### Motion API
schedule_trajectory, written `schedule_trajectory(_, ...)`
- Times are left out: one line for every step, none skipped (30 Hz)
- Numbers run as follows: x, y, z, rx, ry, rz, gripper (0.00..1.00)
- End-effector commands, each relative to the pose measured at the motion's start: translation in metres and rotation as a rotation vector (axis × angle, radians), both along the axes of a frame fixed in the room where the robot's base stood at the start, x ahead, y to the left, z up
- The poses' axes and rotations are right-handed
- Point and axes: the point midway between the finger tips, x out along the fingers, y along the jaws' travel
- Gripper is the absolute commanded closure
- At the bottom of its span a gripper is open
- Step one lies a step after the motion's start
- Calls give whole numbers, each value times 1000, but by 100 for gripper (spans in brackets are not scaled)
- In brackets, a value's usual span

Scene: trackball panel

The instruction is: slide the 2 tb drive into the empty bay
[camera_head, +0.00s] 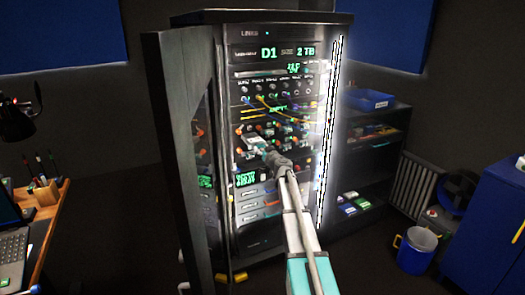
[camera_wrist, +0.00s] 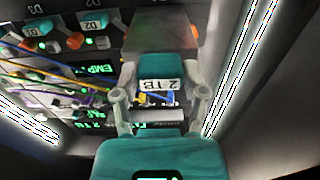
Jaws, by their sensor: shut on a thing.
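The 2 TB drive (camera_wrist: 160,84) has a teal front with a white label reading "2 TB", upside down in the wrist view, and a grey body (camera_wrist: 160,38) beyond. My gripper (camera_wrist: 160,98) is shut on its teal end, one finger on each side. In the head view my gripper (camera_head: 270,156) holds the drive (camera_head: 253,142) at the drive rows of the rack (camera_head: 183,130). The rack's top display (camera_head: 285,53) reads "D1 SIZE 2 TB". I cannot make out the empty bay or whether the drive touches the rack.
Coloured cables (camera_head: 265,105) hang across the rack front. Its dark door (camera_head: 172,150) stands open at left. A bright light strip (camera_head: 330,130) runs up the right side. A shelf (camera_head: 375,130) stands right, a desk (camera_head: 45,225) left.

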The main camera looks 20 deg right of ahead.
Motion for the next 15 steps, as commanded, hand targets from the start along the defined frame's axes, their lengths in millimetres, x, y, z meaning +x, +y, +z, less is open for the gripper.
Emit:
schedule_trajectory(1,0,0,0,0,0,89)
schedule_trajectory(2,0,0,0,0,0,89)
schedule_trajectory(3,0,0,0,0,0,89)
schedule_trajectory(3,0,0,0,0,0,89)
schedule_trajectory(4,0,0,0,0,0,89)
schedule_trajectory(4,0,0,0,0,0,89)
schedule_trajectory(5,0,0,0,0,0,89)
schedule_trajectory(5,0,0,0,0,0,89)
schedule_trajectory(6,0,0,0,0,0,89)
schedule_trajectory(7,0,0,0,0,0,89)
schedule_trajectory(7,0,0,0,0,0,89)
schedule_trajectory(8,0,0,0,0,0,89)
schedule_trajectory(8,0,0,0,0,0,89)
schedule_trajectory(9,0,0,0,0,0,89)
schedule_trajectory(10,0,0,0,0,0,89)
